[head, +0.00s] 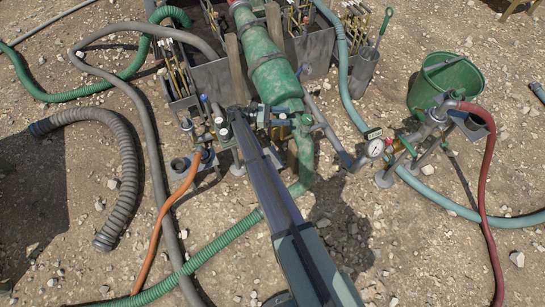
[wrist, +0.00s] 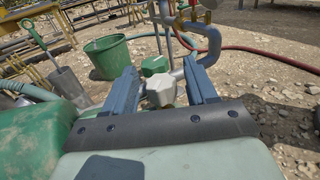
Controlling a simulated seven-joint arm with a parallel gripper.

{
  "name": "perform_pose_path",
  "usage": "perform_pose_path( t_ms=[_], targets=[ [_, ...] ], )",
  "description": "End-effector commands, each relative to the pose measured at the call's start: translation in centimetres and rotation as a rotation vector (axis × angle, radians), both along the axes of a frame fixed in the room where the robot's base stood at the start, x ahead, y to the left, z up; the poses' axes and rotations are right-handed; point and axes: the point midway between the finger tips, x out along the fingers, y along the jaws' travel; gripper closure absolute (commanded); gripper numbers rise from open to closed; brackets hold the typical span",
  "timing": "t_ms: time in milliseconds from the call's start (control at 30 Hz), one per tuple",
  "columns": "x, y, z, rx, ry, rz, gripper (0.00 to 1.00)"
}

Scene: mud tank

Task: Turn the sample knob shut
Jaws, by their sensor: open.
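My gripper (wrist: 159,68) is open in the wrist view, with one blue-grey jaw on each side. A pale, faceted knob (wrist: 160,90) shows between the jaws, and a green knob (wrist: 155,65) sits just beyond it on grey pipework. I cannot tell which is the sample knob or whether either jaw touches one. Neither knob is visibly gripped. In the head view my arm reaches from the bottom to the pipework below the large green vessel (head: 272,75), and its end hides part of the fittings there.
A green bucket (wrist: 106,57) stands left of the jaws in the wrist view, also at right in the head view (head: 445,82). A pressure gauge (head: 375,148) and dark red hose (head: 487,180) are at right. Hoses cross the stony ground; an orange hose (head: 165,215) runs left of my arm.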

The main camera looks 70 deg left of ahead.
Motion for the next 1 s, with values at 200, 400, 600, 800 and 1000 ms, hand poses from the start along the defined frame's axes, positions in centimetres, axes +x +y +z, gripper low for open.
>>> perform_pose_path(
  t_ms=[200,400,600,800,1000],
  targets=[
    [-0.1,-0.5,0.1,-0.002,-0.001,0.191,0.43],
    [-0.1,-0.5,0.2,-0.001,0.000,0.363,0.43],
    [0.0,-0.5,0.1,-0.001,0.000,0.520,0.43],
    [0.0,-0.4,0.1,0.000,0.000,0.642,0.43],
    [-1.7,-0.4,0.0,0.000,0.000,0.681,0.43]
  ],
)
